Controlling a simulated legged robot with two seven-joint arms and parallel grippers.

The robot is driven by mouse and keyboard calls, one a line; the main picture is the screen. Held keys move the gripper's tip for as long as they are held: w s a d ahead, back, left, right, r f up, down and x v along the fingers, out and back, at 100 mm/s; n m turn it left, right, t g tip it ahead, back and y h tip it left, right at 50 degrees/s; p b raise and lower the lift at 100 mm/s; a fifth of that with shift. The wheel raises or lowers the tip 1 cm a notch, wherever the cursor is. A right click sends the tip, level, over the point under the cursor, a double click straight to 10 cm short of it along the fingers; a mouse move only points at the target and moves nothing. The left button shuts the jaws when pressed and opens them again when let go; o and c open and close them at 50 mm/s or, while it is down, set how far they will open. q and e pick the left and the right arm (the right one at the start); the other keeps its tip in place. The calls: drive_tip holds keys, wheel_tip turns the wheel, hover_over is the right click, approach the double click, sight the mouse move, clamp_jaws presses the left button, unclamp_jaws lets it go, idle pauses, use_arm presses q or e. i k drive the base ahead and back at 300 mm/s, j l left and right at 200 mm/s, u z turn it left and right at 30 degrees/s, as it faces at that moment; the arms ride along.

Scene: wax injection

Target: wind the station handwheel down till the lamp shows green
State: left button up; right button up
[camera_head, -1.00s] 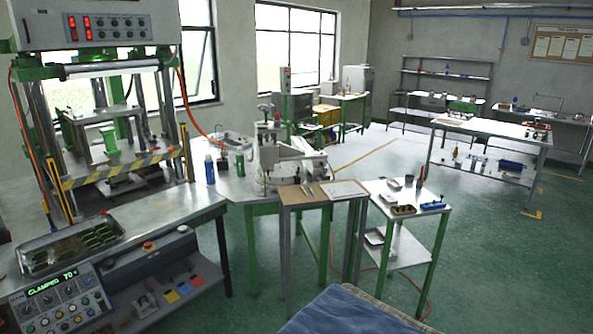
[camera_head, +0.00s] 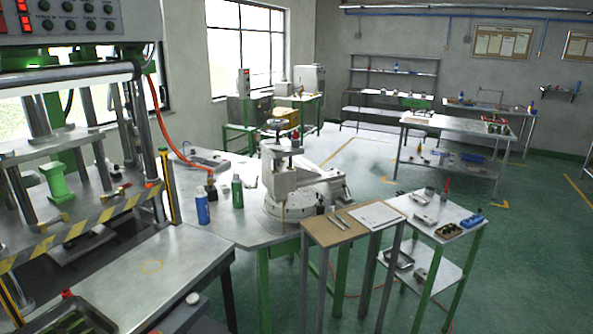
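A pale grey station (camera_head: 287,186) with a round base stands on the green-legged metal table near the middle. On top of its column is a small dark, wheel-like part (camera_head: 277,124); at this size I cannot tell for sure that it is the handwheel. A small red part (camera_head: 296,136) shows beside it; I cannot tell if it is a lamp, and I see no green light on the station. Neither of my grippers is in view.
A large press (camera_head: 75,150) with a striped bar fills the left. A blue can (camera_head: 202,208) and green bottle (camera_head: 237,191) stand left of the station. A brown-topped stand (camera_head: 322,232) and small cart (camera_head: 412,207) stand in front and right. Green floor is open at right.

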sight(278, 131)
drive_tip(key=i+j+z, duration=0.15)
drive_tip(key=i+j, duration=0.2)
drive_tip(key=i, duration=0.25)
drive_tip(key=i+j+z, duration=0.2)
drive_tip(key=i+j, duration=0.2)
drive_tip(key=i, duration=0.2)
